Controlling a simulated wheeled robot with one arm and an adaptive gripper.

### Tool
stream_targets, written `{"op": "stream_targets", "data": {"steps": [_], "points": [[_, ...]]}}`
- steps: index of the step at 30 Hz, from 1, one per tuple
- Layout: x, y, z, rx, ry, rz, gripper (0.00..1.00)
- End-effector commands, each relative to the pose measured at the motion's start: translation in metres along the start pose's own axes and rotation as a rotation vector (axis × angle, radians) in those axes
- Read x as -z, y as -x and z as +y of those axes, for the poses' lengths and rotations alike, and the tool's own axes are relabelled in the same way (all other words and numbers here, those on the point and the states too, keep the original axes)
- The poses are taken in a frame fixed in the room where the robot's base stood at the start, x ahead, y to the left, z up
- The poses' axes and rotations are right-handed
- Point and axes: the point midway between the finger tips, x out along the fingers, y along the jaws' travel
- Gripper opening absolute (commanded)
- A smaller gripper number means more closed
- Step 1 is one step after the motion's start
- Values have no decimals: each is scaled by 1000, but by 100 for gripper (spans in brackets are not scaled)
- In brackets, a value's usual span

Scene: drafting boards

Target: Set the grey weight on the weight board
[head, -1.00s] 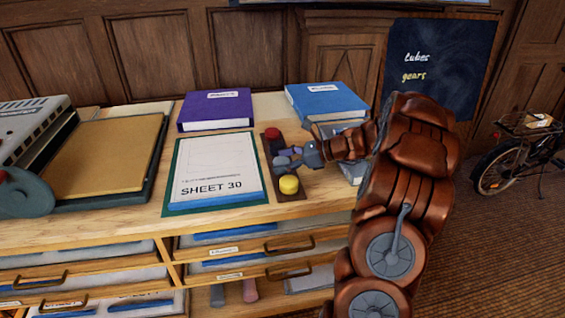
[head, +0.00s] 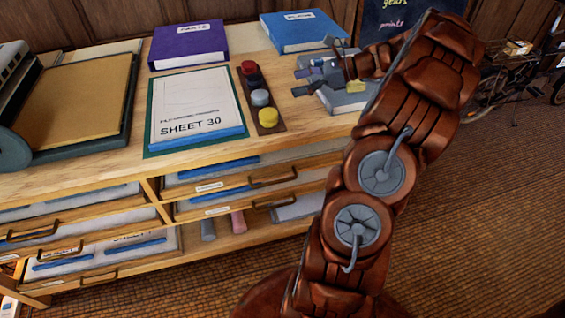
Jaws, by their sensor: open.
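The weight board (head: 271,130) is a narrow dark strip on the bench top, right of the sheet. The grey weight (head: 260,97) sits on it, between a dark weight (head: 253,81) and a yellow weight (head: 267,117). A red weight (head: 248,67) is at the far end of the strip. My gripper (head: 298,82) is open, to the right of the board and apart from the grey weight. Nothing shows between its fingertips.
A white sheet marked SHEET 30 (head: 195,100) lies left of the board. A purple binder (head: 188,45) and a blue binder (head: 303,32) lie behind. A grey box-like object (head: 345,101) is beneath my wrist. Partly open drawers (head: 225,190) are below.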

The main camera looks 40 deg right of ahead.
Motion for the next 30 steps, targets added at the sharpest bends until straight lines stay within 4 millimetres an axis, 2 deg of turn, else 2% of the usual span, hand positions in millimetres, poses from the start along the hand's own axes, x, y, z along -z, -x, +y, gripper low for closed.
{"op": "stream_targets", "data": {"steps": [2,5,8,12,16,21,23,24,30], "points": [[-4,-7,6,-18,17,9,77],[-16,-28,26,-78,77,38,77],[-32,-58,61,-176,183,88,77],[-49,-96,123,-338,367,164,77],[-56,-119,182,-489,542,228,77],[-55,-130,256,-689,776,297,77],[-52,-130,280,-758,859,318,77],[-49,-129,296,-805,914,331,77],[-30,-111,361,-1036,1194,388,77]]}}
